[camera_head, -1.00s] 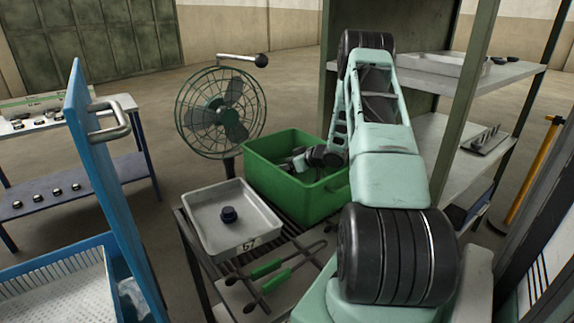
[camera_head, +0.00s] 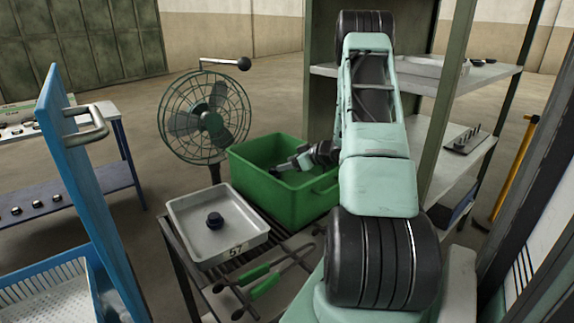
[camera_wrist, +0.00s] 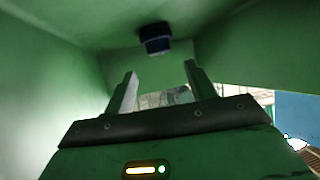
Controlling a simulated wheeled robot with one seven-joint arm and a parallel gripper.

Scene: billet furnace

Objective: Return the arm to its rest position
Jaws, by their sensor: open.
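My arm reaches over the green bin (camera_head: 275,200). My gripper (camera_head: 284,169) is inside the bin's upper part, pointing down to the left; the arm partly hides the bin's right side. In the wrist view my gripper (camera_wrist: 160,82) has its two fingers spread, with nothing between them. A dark, short cylindrical piece (camera_wrist: 155,38) lies on the bin's green floor beyond the fingertips, apart from them.
A metal tray (camera_head: 185,236) with a dark round piece (camera_head: 214,221) stands on a slatted table beside the bin. Green-handled tongs (camera_head: 262,279) lie in front. A fan (camera_head: 206,118) stands behind, a shelf rack (camera_head: 428,140) at right and a blue door panel (camera_head: 85,190) at left.

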